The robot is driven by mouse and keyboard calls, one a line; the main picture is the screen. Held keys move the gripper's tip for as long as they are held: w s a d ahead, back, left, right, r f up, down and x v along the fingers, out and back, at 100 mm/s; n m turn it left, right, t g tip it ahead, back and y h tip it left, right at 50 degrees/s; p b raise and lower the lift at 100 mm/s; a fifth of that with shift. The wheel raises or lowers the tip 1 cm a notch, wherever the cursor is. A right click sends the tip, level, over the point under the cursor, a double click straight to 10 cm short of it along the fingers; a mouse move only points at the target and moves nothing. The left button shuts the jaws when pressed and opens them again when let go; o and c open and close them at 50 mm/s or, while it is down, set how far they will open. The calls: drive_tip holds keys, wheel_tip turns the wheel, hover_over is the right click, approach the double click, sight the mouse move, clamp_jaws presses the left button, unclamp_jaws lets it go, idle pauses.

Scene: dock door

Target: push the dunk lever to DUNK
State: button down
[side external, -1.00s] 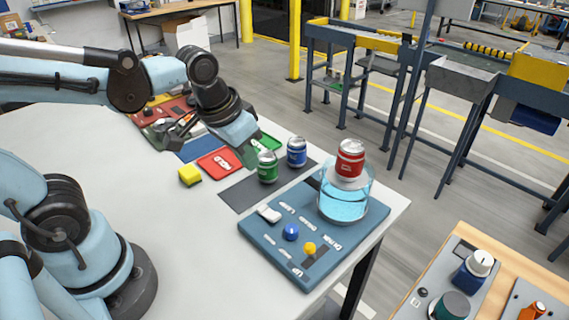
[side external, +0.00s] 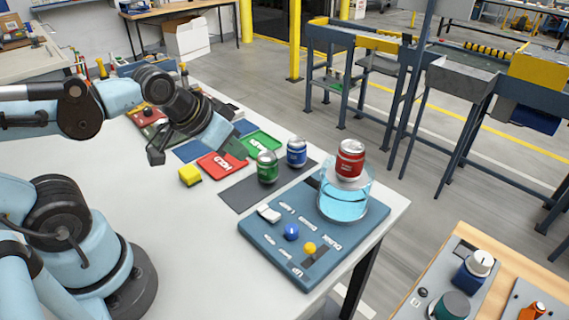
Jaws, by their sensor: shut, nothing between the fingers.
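The dunk lever appears to be the small yellow knob (side external: 309,248) at a dark slot on the blue panel (side external: 275,247), between white lettering reading DUNK and UP. Its exact setting is hard to tell. A red can (side external: 350,158) stands upright on a support over the clear tank (side external: 343,201) of blue water at the panel's back right. My gripper (side external: 236,150) is shut and empty, above the signs on the table, well left of and behind the panel. Its fingertips are small and partly blend with the signs.
The panel also bears a blue knob (side external: 291,232) and a white switch (side external: 268,213). A green can (side external: 267,167) and a blue can (side external: 297,152) stand on a dark mat (side external: 243,196). A yellow block (side external: 190,175) and red sign (side external: 222,165) lie left. The front table is clear.

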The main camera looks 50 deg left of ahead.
idle(0.3)
drive_tip(key=c, duration=1.5)
unclamp_jaws()
drive_tip(key=shift+d, duration=0.25)
drive_tip(key=o, duration=0.5)
drive_tip(key=d+m, duration=0.2)
drive_tip(key=d+r+m+g+h, duration=0.1)
drive_tip(key=d+m, duration=0.1)
drive_tip(key=d+m+g+h, duration=0.1)
drive_tip(key=d+m, duration=0.1)
drive_tip(key=shift+s+d+r, duration=0.1)
drive_tip(key=shift+d+r, duration=0.05)
drive_tip(key=shift+d, duration=0.15)
drive_tip(key=m+g+h, duration=0.2)
drive_tip(key=m+g, duration=0.1)
drive_tip(key=m, duration=0.4)
approach(308, 244)
drive_tip(key=shift+m, duration=0.3)
drive_tip(key=shift+x, duration=4.35)
drive_tip(key=shift+g, duration=0.3)
clamp_jaws()
